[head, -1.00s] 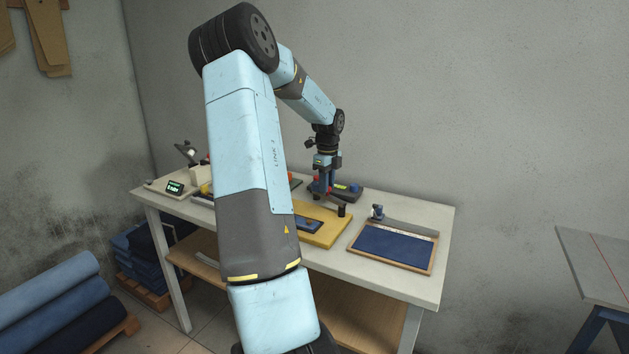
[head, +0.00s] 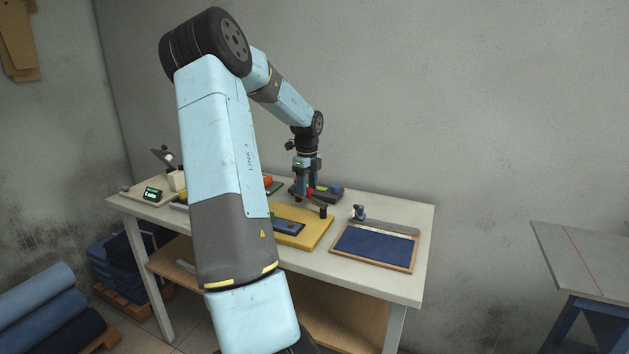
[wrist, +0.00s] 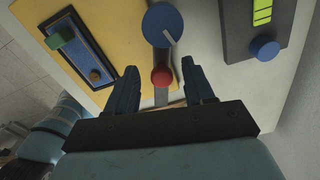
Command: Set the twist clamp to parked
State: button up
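The part I take for the twist clamp shows in the wrist view as a round blue head (wrist: 162,24) with a grey bar running from it to a red ball knob (wrist: 161,77). My gripper (wrist: 159,75) is open, with one finger on each side of the red knob. Gaps show between the knob and both fingers. In the head view my gripper (head: 306,192) points down over the back of the yellow board (head: 316,236), and a speck of red shows between its fingers. No marking for parked can be read.
On the yellow board lies a dark blue plate (wrist: 77,58) with a green block. A dark unit (wrist: 247,48) with a blue knob and lit display stands close on the right. A wood-framed blue tray (head: 375,248) lies right of the board. The small display (head: 152,194) is far left.

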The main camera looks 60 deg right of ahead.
notch_tip(320, 180, up, 14)
dwell(0.7)
jog(key=shift+f, duration=0.15)
dwell(0.4)
jog(key=w+a+r+n+t, duration=0.1)
jog(key=w+a+r+n, duration=0.1)
jog(key=a+n, duration=0.6)
jog(key=w+a+r+n+t, duration=0.15)
jog(key=a+n, duration=0.25)
jog(key=a, duration=0.9)
jog(key=w+a+r+n, duration=0.1)
jog(key=a+r+n, duration=0.2)
jog(key=a+n, duration=0.5)
jog(key=s+a+n+t, duration=0.1)
jog(key=s+a+n, duration=0.3)
jog(key=a, duration=0.5)
jog(key=s+a+f+n+t, duration=0.1)
jog(key=s+a+n, duration=0.3)
jog(key=a+n, duration=0.3)
jog(key=s+a+f+n+t, duration=0.1)
jog(key=s+a+n, duration=0.4)
jog(key=a, duration=0.5)
jog(key=shift+a+f, duration=0.15)
jog(key=shift+a, duration=0.2)
